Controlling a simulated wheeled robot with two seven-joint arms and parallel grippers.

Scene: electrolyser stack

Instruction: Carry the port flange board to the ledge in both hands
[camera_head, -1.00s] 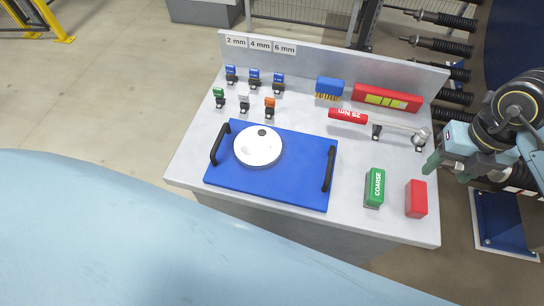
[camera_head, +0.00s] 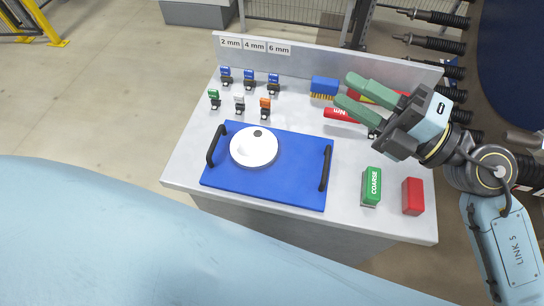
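The port flange board is a blue board (camera_head: 280,184) lying flat near the front of the grey bench. It has a black handle (camera_head: 216,146) at its left end and another black handle (camera_head: 325,168) at its right end. A white round flange (camera_head: 254,148) with a dark hole lies on its left half. My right gripper (camera_head: 351,92) is in the air over the back right of the bench, with its green fingers apart and nothing between them. It is apart from the board, up and right of the right handle. My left gripper is not in view. I cannot tell which surface is the ledge.
On the bench (camera_head: 185,165), several small coloured clips stand at the back left. A blue brush (camera_head: 324,86) and a red-handled torque wrench (camera_head: 340,115) lie at the back. A green COARSE block (camera_head: 372,186) and a red block (camera_head: 412,196) stand to the board's right. A raised back panel (camera_head: 330,62) bounds the bench.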

